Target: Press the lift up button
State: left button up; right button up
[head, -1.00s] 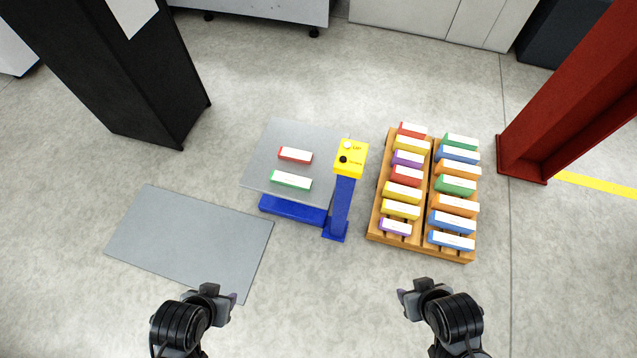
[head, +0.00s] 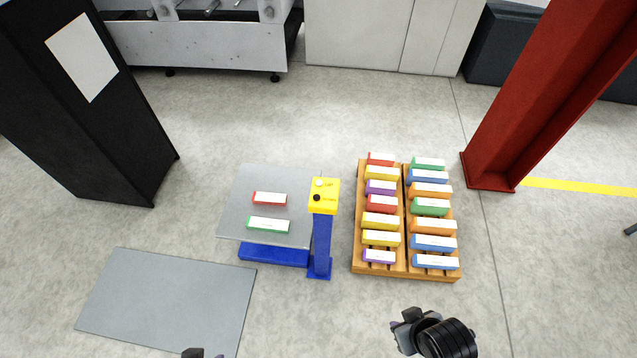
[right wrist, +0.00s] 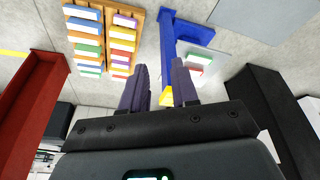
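The yellow control box (head: 324,195) stands on a blue post (head: 321,245). It has a white button (head: 319,183) labelled UP at the far side and a black button (head: 317,198) labelled DOWN nearer me. My right gripper (head: 400,333) is in the air, nearer me and right of the box, not touching it. In the right wrist view its two fingers (right wrist: 160,78) are apart with nothing between them, and part of the yellow box (right wrist: 168,97) shows behind. My left gripper (head: 204,353) is mostly cut off at the bottom edge of the head view.
The grey lift table (head: 240,220) beside the post carries a red and a green box. A wooden pallet (head: 405,265) with several coloured boxes lies to the right. A grey plate (head: 165,305) lies front left. A black cabinet and a red column (head: 545,100) flank the area.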

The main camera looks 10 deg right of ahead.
grip_shut()
dwell(0.8)
dwell(0.6)
